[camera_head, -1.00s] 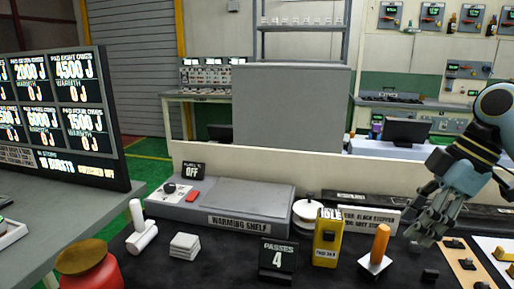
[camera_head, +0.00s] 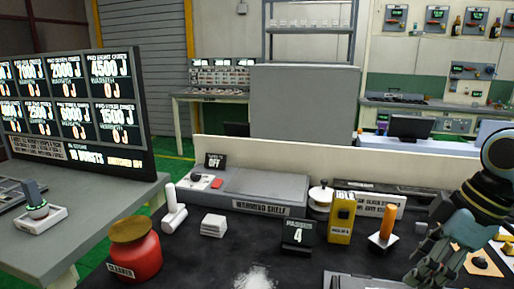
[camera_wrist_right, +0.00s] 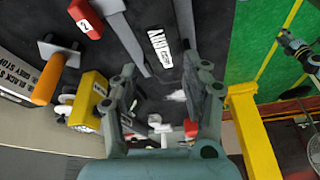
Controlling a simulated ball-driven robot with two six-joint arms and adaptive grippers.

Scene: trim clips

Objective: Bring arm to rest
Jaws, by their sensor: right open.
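My right gripper (camera_head: 432,262) is at the right of the head view, above the dark bench, with its fingers pointing down. In the right wrist view the same gripper (camera_wrist_right: 165,112) has its two fingers spread apart with nothing between them. Beyond the fingers I see the dark bench and a small red thing (camera_wrist_right: 191,128). My left gripper does not show in the head view.
The dark bench holds a warming shelf (camera_head: 268,190), a yellow box (camera_head: 341,220), an orange-handled tool (camera_head: 386,224), a "PASSES 4" sign (camera_head: 297,235), white pads (camera_head: 213,225) and a red cleaner jar (camera_head: 134,255). White powder (camera_head: 256,279) lies at the front. A scoreboard (camera_head: 70,110) stands left.

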